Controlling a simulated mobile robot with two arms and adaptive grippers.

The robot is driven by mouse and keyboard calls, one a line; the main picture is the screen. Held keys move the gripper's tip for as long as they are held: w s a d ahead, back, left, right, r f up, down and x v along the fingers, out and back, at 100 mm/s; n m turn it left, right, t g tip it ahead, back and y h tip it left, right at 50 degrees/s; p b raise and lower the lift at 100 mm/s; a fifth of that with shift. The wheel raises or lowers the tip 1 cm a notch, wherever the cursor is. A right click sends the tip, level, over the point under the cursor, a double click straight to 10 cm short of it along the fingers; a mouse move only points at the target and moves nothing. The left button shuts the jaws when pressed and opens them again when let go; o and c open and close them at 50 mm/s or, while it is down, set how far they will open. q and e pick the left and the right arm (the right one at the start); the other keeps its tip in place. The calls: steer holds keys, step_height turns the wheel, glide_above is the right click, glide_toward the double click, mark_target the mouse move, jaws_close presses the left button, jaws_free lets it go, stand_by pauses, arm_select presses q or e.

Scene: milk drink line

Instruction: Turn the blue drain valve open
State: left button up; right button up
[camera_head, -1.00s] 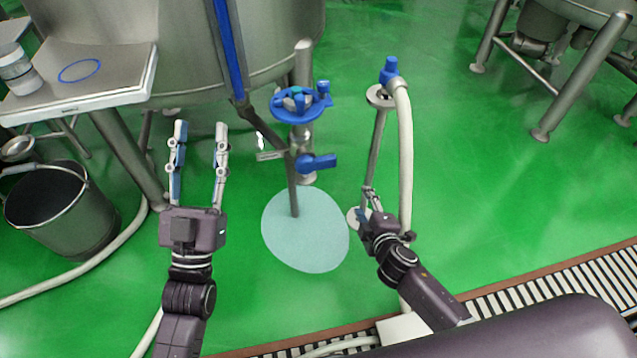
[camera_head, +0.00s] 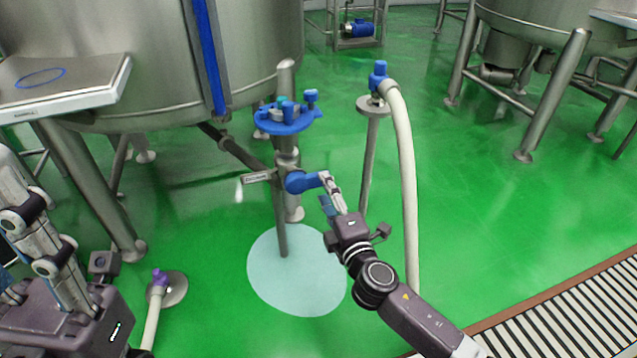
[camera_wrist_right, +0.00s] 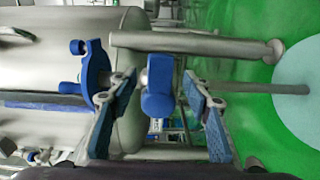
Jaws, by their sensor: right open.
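The blue drain valve handle (camera_head: 303,182) sits on the steel outlet pipe below the tank, above a pale round patch on the floor. My right gripper (camera_head: 331,192) is at the handle's right end in the head view. In the right wrist view the blue handle (camera_wrist_right: 157,88) stands between the two spread fingers (camera_wrist_right: 160,92), with gaps on both sides. Contact is not visible. My left gripper (camera_head: 22,235) is at the lower left edge, partly cut off, with its fingers apart and nothing seen between them, far from the valve.
A blue round fitting (camera_head: 285,118) sits above the valve on the pipe. A stand with a blue-capped white hose (camera_head: 403,150) is close to the right. The pale round patch (camera_head: 296,285) lies below. Green floor (camera_head: 480,220) is open at right; a grate (camera_head: 570,305) crosses lower right.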

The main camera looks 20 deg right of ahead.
mark_target(319, 185)
steer(key=shift+w+a+b, duration=0.1)
steer(key=shift+w+b, duration=0.45)
steer(key=shift+w, duration=2)
jaws_close()
